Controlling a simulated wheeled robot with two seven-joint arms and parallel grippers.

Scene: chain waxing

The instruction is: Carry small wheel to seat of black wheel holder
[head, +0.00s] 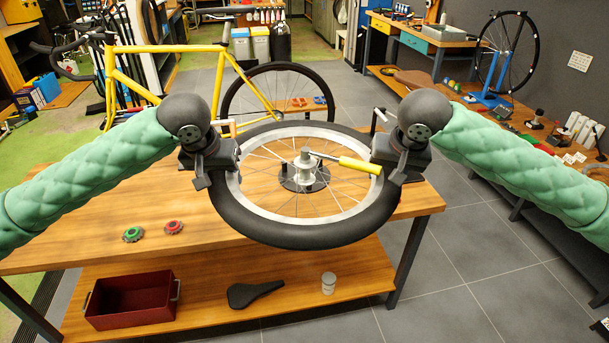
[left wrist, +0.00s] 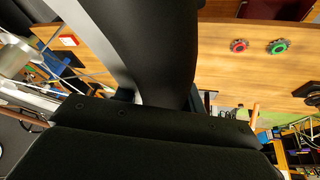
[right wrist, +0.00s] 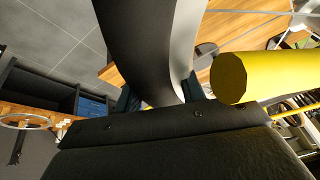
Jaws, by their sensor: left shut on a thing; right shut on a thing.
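The small wheel (head: 275,237), with a black tyre, silver rim and thin spokes, is held roughly flat above the wooden table. My left gripper (head: 222,160) is shut on its left side and my right gripper (head: 387,163) on its right side. The tyre also fills the middle of the left wrist view (left wrist: 160,50) and the right wrist view (right wrist: 140,45). The black wheel holder (head: 288,181) shows as a dark round base through the spokes, below the hub (head: 304,160). Its seat is hidden, and I cannot tell the gap between them.
A yellow-handled tool (head: 360,165) shows near the hub, close to my right gripper. Green (head: 133,234) and red (head: 173,227) round parts lie on the table's left. A red crate (head: 130,303), black saddle (head: 253,293) and white jar (head: 328,283) are on the lower shelf.

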